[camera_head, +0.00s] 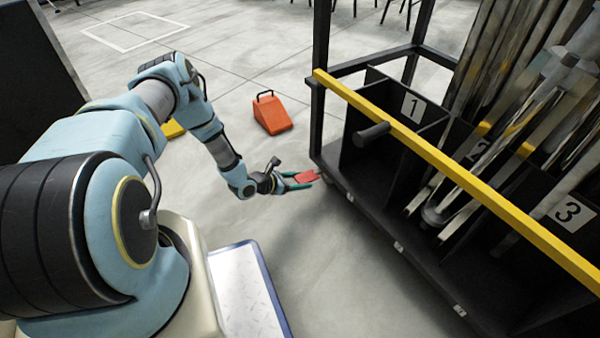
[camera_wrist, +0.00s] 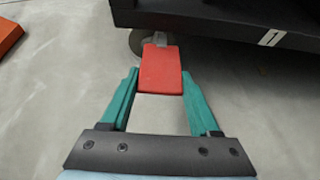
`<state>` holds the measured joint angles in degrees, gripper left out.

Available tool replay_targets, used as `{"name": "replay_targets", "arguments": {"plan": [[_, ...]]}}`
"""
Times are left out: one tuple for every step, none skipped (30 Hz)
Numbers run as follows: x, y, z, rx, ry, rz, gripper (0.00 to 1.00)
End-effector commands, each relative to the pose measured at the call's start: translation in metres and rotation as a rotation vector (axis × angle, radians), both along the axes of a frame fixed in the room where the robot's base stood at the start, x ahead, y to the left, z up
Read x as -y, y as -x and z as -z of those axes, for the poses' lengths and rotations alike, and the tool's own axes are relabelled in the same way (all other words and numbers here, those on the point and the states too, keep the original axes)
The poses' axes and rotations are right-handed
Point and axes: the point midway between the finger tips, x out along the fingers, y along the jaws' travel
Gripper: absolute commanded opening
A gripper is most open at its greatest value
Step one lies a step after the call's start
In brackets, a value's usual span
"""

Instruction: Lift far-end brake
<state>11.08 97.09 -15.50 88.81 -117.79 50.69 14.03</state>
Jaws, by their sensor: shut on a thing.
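In the wrist view the red pedal (camera_wrist: 160,72) sits in front of the grey caster wheel (camera_wrist: 139,40), under the cart's edge. My gripper (camera_head: 303,181) reaches it from the left with its green fingers. In the wrist view my gripper (camera_wrist: 160,82) has one finger at each side of the pedal and is shut on it. The pedal's exact tilt is hard to tell.
The black cart (camera_head: 398,240) holds long poles in numbered bays behind a yellow bar (camera_head: 440,160). An orange wedge with a handle (camera_head: 271,113) stands on the floor behind my gripper. A yellow object (camera_head: 173,129) is partly hidden by my arm.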

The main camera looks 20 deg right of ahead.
Motion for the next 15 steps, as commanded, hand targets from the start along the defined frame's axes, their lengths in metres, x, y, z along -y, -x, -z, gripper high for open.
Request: {"name": "replay_targets", "arguments": {"plan": [[0.0010, -0.0002, -0.0132, -0.005, -0.030, 0.000, 0.00], [0.0012, -0.0003, -0.0142, -0.009, -0.048, 0.000, 0.00], [0.0016, -0.0003, -0.0158, -0.012, -0.071, 0.001, 0.00], [0.0019, -0.0002, -0.0168, -0.014, -0.087, 0.001, 0.00], [0.0022, -0.0001, -0.0175, -0.017, -0.103, 0.001, 0.00], [0.0028, -0.0001, -0.0186, -0.021, -0.121, 0.001, 0.00], [0.0030, -0.0001, -0.0192, -0.023, -0.135, 0.002, 0.00], [0.0033, -0.0004, -0.0199, -0.024, -0.146, 0.001, 0.00], [0.0034, -0.0008, -0.0204, -0.028, -0.162, 0.001, 0.00], [0.0037, -0.0009, -0.0209, -0.029, -0.172, 0.000, 0.00], [0.0040, -0.0008, -0.0211, -0.030, -0.181, 0.001, 0.00], [0.0043, -0.0007, -0.0214, -0.032, -0.192, 0.001, 0.00], [0.0046, -0.0006, -0.0216, -0.033, -0.198, 0.001, 0.00], [0.0049, -0.0007, -0.0217, -0.035, -0.205, 0.001, 0.00], [0.0049, -0.0008, -0.0216, -0.037, -0.212, 0.001, 0.00]]}}
